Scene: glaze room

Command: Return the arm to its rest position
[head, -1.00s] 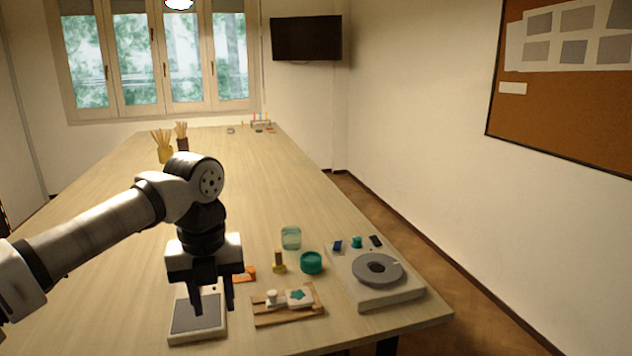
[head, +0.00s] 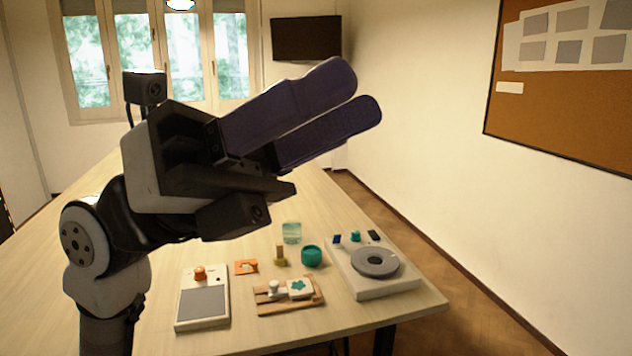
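My arm is raised at the left of the head view, folded up close to the camera. My gripper (head: 364,92) points up and to the right, high above the table. Its two long dark purple fingers lie side by side with a slight gap between them, and nothing shows in their grasp. My gripper and wrist hide the far part of the table and part of the window.
The wooden table (head: 400,310) carries a white device with a grey pad and orange knob (head: 200,273), an orange piece (head: 246,267), a wooden board (head: 262,306), a teal pot (head: 311,256), a glass jar (head: 291,233) and a white wheel unit (head: 395,284).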

